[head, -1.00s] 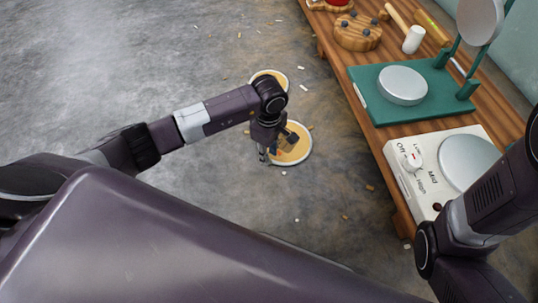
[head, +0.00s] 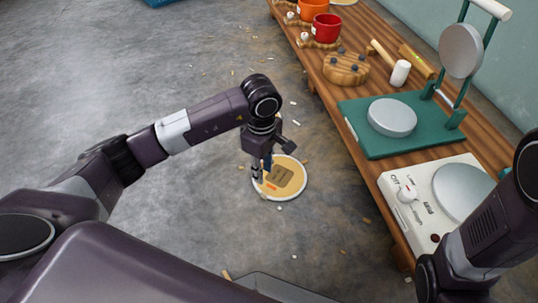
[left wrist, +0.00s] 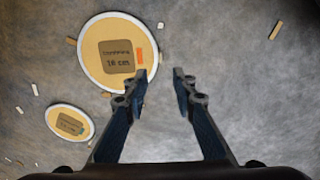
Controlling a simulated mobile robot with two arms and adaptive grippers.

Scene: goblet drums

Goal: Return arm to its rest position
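My left gripper (head: 264,169) hangs above the floor beside the table, with the arm coming in from the left. The left wrist view shows its two fingers (left wrist: 162,84) apart with nothing between them. Beneath it on the floor lies a round tan disc with a white rim (head: 296,182) and a brown label; it also shows in the left wrist view (left wrist: 92,46). A smaller labelled disc (left wrist: 58,122) shows at lower left there and is mostly hidden by my arm in the head view. My right arm (head: 490,225) shows at the right edge; its gripper is out of view.
A wooden table (head: 375,190) runs along the right. It bears a white dial device (head: 410,195), a green press stand (head: 362,128), a round wooden block (head: 346,68), a red mug (head: 327,27) and an orange mug (head: 311,8). Small scraps lie on the floor.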

